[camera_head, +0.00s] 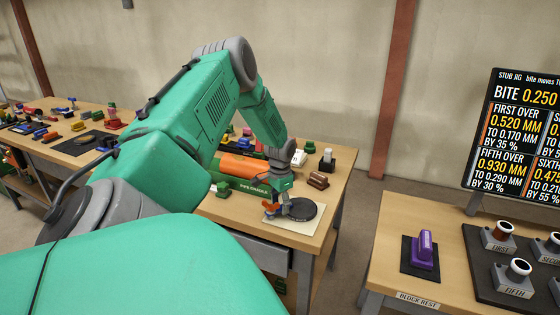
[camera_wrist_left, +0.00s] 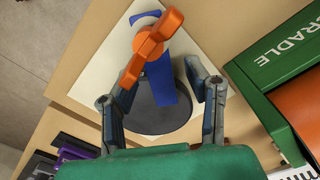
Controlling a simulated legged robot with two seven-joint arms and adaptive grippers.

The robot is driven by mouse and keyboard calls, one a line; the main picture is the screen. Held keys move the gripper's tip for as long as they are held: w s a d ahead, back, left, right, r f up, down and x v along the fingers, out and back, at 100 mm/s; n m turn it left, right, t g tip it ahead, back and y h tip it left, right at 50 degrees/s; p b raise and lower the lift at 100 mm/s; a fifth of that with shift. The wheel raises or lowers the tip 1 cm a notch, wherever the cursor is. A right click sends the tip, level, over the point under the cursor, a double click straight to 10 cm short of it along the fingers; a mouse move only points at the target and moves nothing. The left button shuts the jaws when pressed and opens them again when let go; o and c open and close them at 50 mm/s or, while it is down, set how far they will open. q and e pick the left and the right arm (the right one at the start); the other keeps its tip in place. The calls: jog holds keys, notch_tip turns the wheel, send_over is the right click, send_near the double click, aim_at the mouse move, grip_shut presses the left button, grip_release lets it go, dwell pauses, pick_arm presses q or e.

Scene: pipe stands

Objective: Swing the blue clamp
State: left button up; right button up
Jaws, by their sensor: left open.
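The blue clamp (camera_wrist_left: 166,85) shows in the left wrist view as a blue bar with an orange handle (camera_wrist_left: 150,48) across its far end. It lies over a round black base (camera_wrist_left: 158,118) on a pale sheet (camera_wrist_left: 90,78). In the head view the base (camera_head: 302,211) and orange handle (camera_head: 270,205) show at the workbench front; my gripper hides most of the blue bar. My left gripper (camera_wrist_left: 163,72) is open, its fingers on either side of the bar. I cannot tell whether they touch it. It also shows in the head view (camera_head: 283,196). My right gripper is not in view.
A green pipe cradle (camera_head: 250,186) with an orange pipe (camera_head: 243,167) stands just left of the clamp. A brown block (camera_head: 318,180) sits behind it. Another table with a purple block (camera_head: 424,250) and stub jig (camera_head: 513,275) is at right, across a gap.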

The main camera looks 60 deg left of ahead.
pick_arm(q)
notch_tip(320, 180, up, 12)
jog(key=shift+s+f, duration=0.15)
jog(key=shift+f, duration=0.1)
jog(key=shift+c, duration=0.4)
